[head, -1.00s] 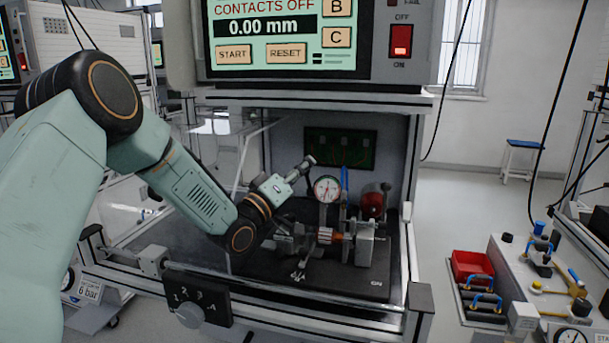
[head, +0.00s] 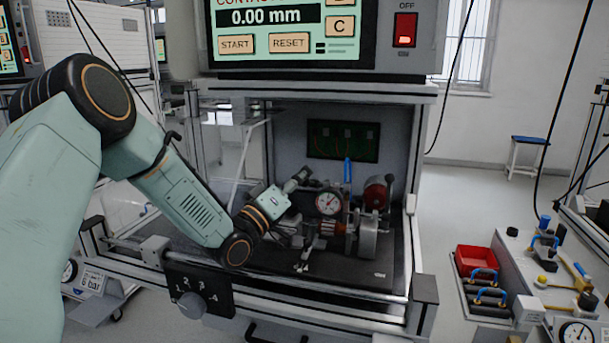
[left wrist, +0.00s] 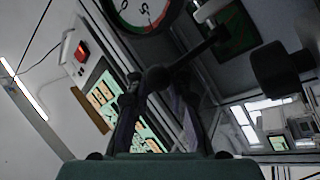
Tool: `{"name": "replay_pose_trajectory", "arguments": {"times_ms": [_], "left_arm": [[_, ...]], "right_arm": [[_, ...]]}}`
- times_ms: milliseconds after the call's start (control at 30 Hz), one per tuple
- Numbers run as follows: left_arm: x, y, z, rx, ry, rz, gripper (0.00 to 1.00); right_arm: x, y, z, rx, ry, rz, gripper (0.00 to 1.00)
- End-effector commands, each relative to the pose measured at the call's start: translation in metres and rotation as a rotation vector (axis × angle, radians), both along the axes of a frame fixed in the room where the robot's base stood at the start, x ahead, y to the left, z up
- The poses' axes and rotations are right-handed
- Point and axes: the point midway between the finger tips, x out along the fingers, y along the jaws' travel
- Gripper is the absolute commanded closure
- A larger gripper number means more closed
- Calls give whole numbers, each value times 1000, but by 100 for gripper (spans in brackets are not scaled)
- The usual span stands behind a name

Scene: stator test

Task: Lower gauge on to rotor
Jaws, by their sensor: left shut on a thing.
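The round white-faced dial gauge (head: 328,203) is inside the test bay, just above the copper-coloured rotor (head: 327,229). I cannot tell whether its tip touches the rotor. The rotor lies level between supports on the dark bay floor. In the left wrist view the gauge's dial (left wrist: 143,8) is cut off at the top edge. My left gripper (left wrist: 156,88) is shut on a dark knob at the end of a rod, beside the dial. In the head view its fingers are hard to make out among the dark parts left of the gauge. My right gripper is not in view.
A green circuit board (head: 343,141) is on the back wall. A rail (head: 300,285) crosses the front, with a numbered knob box (head: 198,292). A red bin (head: 474,262) stands outside, right.

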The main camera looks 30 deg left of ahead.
Motion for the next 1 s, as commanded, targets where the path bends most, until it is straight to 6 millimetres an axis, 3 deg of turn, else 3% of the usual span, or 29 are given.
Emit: {"name": "replay_pose_trajectory", "arguments": {"times_ms": [33,400,433,500,833,1000], "left_arm": [[-4,-7,-19,-2,44,-17,100],[-4,-7,-19,-3,44,-17,100],[-4,-7,-19,-3,44,-17,84],[-4,-7,-19,-2,45,-18,78],[-4,-8,-19,-2,45,-20,50],[-4,-8,-19,-2,45,-20,48]], "right_arm": [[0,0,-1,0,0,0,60],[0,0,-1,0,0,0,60],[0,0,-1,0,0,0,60],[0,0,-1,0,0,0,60],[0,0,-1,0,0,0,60],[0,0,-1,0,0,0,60]]}}
